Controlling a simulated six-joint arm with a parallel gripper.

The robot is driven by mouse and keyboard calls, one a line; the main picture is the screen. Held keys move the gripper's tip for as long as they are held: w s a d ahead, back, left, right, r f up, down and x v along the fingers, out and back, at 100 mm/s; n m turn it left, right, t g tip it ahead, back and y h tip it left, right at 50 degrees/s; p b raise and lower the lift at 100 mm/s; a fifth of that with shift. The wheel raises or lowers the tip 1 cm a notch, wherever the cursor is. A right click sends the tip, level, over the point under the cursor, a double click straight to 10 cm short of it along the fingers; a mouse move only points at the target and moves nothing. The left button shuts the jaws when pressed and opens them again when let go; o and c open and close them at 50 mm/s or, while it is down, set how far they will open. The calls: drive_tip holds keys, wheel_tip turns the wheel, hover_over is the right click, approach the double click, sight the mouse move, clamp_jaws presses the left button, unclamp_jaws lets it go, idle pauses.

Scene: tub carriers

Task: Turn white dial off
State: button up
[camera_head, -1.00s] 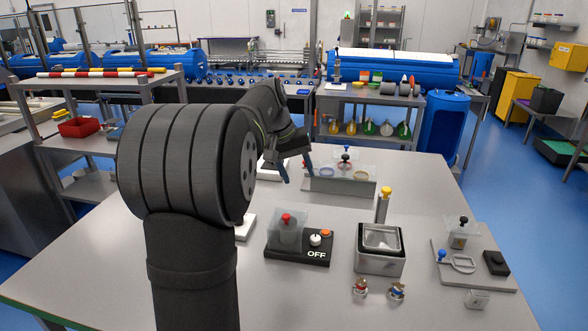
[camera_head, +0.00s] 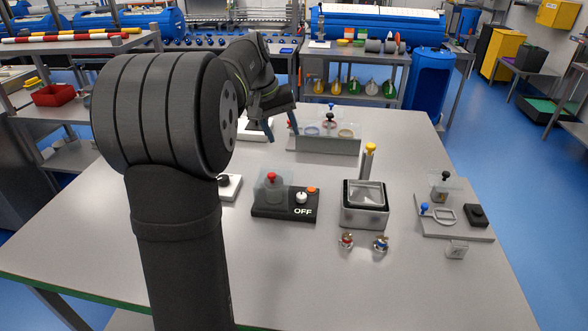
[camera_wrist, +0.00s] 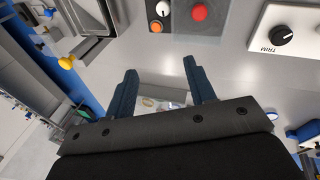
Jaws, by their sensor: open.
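The white dial (camera_head: 302,197) sits on a black panel (camera_head: 264,213) above a printed "OFF" label. An orange button (camera_head: 312,190) is beside the dial, and a red knob (camera_head: 271,177) under a clear cover is on the panel's left. In the wrist view the white dial (camera_wrist: 163,8) shows at the top edge, partly cut off, with the orange button (camera_wrist: 156,27) and red knob (camera_wrist: 199,12) near it. My gripper (camera_head: 283,131) is open and empty, above the table behind the panel. Its two blue fingers (camera_wrist: 160,75) are apart, clear of the dial.
A metal box (camera_head: 364,216) with a yellow-topped post stands right of the panel. A black TRIM dial (camera_wrist: 283,36) on a white base lies left of it. Two small valve-like pieces lie in front of the box. A grey holder (camera_head: 324,145) stands behind. The front table is clear.

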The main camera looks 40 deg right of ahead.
sight(301, 195)
drive_tip(key=s+d+f+n+t+y, duration=0.1)
drive_tip(key=s+d+f+n+y, duration=0.25)
drive_tip(key=n, duration=1.05)
wheel_tip(301, 195, down, 16)
drive_tip(key=shift+s+d+f, duration=0.1)
drive_tip(key=shift+d+f, duration=0.05)
drive_tip(key=shift+f, duration=0.1)
